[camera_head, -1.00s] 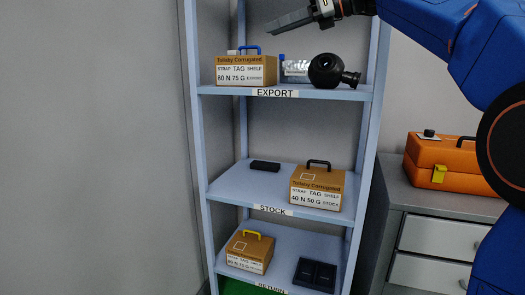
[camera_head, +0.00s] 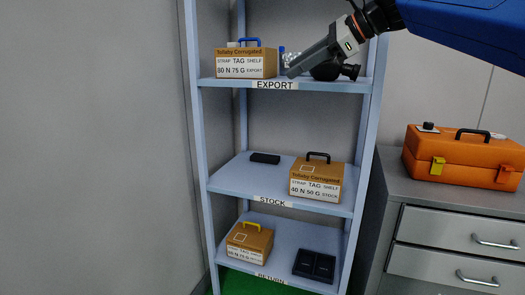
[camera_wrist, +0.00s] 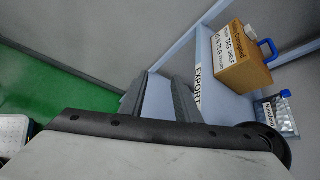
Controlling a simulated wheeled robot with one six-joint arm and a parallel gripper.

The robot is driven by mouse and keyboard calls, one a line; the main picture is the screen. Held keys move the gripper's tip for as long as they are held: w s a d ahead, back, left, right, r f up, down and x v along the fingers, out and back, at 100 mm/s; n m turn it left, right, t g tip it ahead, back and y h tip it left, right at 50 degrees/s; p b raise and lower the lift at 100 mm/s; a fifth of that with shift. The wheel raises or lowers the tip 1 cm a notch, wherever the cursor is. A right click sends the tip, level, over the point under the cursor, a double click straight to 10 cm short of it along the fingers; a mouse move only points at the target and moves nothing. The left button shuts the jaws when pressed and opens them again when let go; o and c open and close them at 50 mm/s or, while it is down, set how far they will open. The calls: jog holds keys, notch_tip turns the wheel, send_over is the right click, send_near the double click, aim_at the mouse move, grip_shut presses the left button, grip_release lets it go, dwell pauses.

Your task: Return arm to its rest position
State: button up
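My gripper (camera_head: 293,71) is at the front edge of the EXPORT shelf (camera_head: 215,84) in the head view, pointing left and down. My blue arm reaches in from the upper right. A brown box with a blue handle (camera_head: 246,64) stands on the EXPORT shelf, left of my gripper and apart from it.
The STOCK shelf (camera_head: 230,184) holds a brown box with a black handle (camera_head: 318,178) and a small black item (camera_head: 265,158). The RETURN shelf (camera_head: 285,235) holds a yellow-handled box (camera_head: 249,242) and a black tray (camera_head: 314,266). An orange toolbox (camera_head: 462,157) sits on grey drawers (camera_head: 450,230).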

jog(key=s+d+f+n+h, duration=0.3)
jog(key=s+d+f+n, duration=0.3)
jog(key=s+f, duration=0.4)
jog(key=s+d+f+n+h, duration=0.3)
jog(key=s+d+f+n, duration=0.3)
jog(key=f, duration=1.4)
jog(key=s+d+f+n+g+h, duration=0.1)
jog(key=s+d+f+n+h, duration=0.3)
jog(key=s+f, duration=1.1)
jog(key=d+n, duration=0.2)
jog(key=d, duration=0.1)
jog(key=shift+d+f, duration=0.15)
jog(key=shift+d, duration=0.2)
